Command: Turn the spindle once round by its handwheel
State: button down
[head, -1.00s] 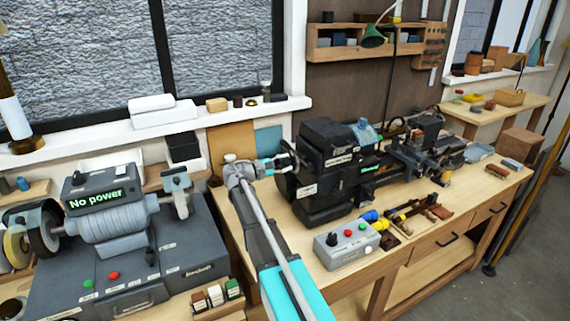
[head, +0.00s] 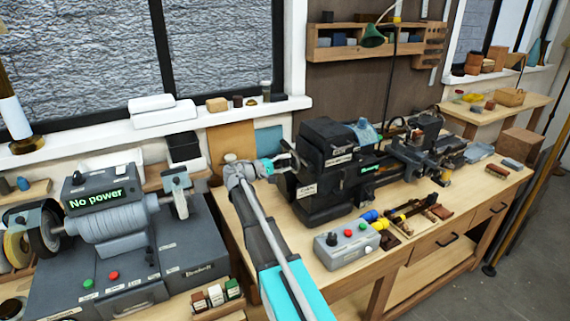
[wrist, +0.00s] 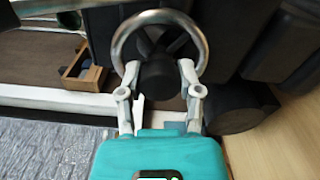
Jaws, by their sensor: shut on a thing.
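The lathe (head: 325,212) is a dark machine on the wooden bench, with a small green display on its front. Its handwheel (wrist: 203,48) is a metal ring around a dark hub (wrist: 160,77) in the wrist view. In the head view my gripper (head: 281,162) is at the left end of the lathe. The wheel is mostly hidden there, and the exact contact of the fingertips is hard to see.
A grey control box (head: 346,244) with buttons stands on the bench before the lathe. A grey grinder (head: 110,225) reading "No power" stands to the left. The window sill (head: 80,150) runs behind my arm. Small tools lie right of the control box.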

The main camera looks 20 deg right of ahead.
jog(key=shift+m, duration=2.7)
jog(key=shift+f+m, duration=0.1)
jog(key=shift+m, duration=15.1)
